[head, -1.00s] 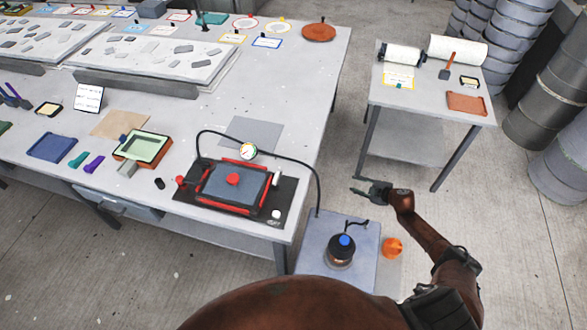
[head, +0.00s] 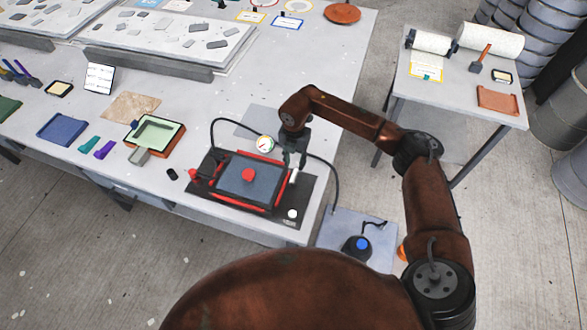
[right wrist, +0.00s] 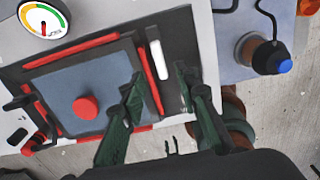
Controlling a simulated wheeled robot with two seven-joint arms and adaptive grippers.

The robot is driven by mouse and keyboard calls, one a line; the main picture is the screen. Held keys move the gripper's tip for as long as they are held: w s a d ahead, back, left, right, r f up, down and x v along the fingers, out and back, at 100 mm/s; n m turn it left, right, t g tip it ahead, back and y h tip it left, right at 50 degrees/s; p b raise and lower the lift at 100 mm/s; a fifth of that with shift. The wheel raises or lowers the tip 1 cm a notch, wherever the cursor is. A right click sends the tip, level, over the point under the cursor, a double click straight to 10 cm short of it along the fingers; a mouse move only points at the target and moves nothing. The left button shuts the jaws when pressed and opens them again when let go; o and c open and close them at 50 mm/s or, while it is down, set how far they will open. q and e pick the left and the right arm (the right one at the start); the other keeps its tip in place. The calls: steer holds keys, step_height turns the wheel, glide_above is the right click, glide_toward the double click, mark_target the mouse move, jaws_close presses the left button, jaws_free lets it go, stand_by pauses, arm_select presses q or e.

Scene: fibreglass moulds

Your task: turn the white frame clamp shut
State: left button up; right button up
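The white frame clamp (right wrist: 158,60) is a short white bar on the black base, beside the red right edge of the frame. In the head view the white clamp (head: 294,176) shows just below my right gripper (head: 293,158). In the right wrist view my right gripper (right wrist: 161,78) is open, with one dark green finger on each side of the clamp's line. I cannot tell whether either finger touches it. The framed grey plate (head: 240,180) with a red knob (head: 248,175) lies left of the clamp. My left gripper is out of view.
A round gauge (head: 265,143) and a black hose (head: 337,190) stand close to my right gripper. A white knob (head: 292,213) sits at the base's front corner. A blue-topped pump (head: 357,248) is below, right. A green-lined mould (head: 155,137) lies left.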

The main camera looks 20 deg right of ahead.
mark_target(294, 175)
step_height(294, 175, down, 7)
steer(key=shift+a+f+p, duration=0.1)
steer(key=shift+f+p, duration=0.05)
steer(key=shift+p, duration=0.3)
steer(key=shift+c, duration=0.4)
jaws_close()
